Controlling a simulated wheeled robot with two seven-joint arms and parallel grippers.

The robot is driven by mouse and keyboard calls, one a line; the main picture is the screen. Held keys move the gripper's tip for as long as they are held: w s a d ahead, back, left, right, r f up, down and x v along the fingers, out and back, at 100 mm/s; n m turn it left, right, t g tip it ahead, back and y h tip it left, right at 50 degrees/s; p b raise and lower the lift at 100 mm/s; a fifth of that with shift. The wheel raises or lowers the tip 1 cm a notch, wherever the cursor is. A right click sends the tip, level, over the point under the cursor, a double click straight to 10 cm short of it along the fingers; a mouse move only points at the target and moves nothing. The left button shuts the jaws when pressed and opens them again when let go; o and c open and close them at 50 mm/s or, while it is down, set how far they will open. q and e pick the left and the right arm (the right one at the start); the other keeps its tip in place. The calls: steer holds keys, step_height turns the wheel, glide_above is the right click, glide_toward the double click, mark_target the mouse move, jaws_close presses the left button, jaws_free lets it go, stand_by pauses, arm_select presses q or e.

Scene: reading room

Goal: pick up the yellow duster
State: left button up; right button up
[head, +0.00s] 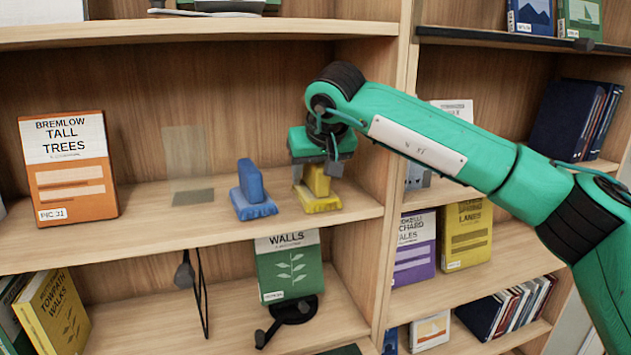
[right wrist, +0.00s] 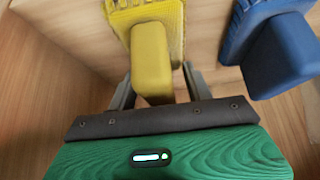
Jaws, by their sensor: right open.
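The yellow duster (head: 318,188) stands on the middle shelf near its right end, with a block-like handle above a wider fringed base. In the right wrist view the yellow duster (right wrist: 152,55) lies with its handle between my fingers. My right gripper (head: 318,172) is over the duster from above, its fingers on either side of the handle. In the right wrist view my right gripper (right wrist: 155,92) is open, with a finger at each side of the handle. Whether a finger touches it I cannot tell. My left gripper is not in view.
A blue duster (head: 252,190) stands just left of the yellow one; it also shows in the right wrist view (right wrist: 280,50). An orange book (head: 72,185) stands at the shelf's left. The shelf's upright divider (head: 396,180) is close on the right. A shelf (head: 200,32) runs above.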

steer(key=c, duration=1.1)
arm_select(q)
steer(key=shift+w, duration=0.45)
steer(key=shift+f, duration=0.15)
arm_select(e)
steer(key=shift+r, duration=0.1)
steer(key=shift+r+b, duration=0.75)
steer(key=shift+r, duration=0.15)
steer(key=shift+s+d+r+b, duration=0.1)
steer(key=shift+s+r+b, duration=0.3)
steer(key=shift+r+b, duration=0.25)
arm_select(q)
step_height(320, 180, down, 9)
steer(key=b, duration=0.6)
arm_select(e)
steer(key=s+d, duration=0.2)
steer(key=s, duration=0.6)
steer(key=s+d, duration=0.3)
steer(key=s, duration=0.5)
steer(key=shift+s+d, duration=0.15)
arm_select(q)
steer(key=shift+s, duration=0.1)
arm_select(e)
steer(key=shift+r, duration=0.1)
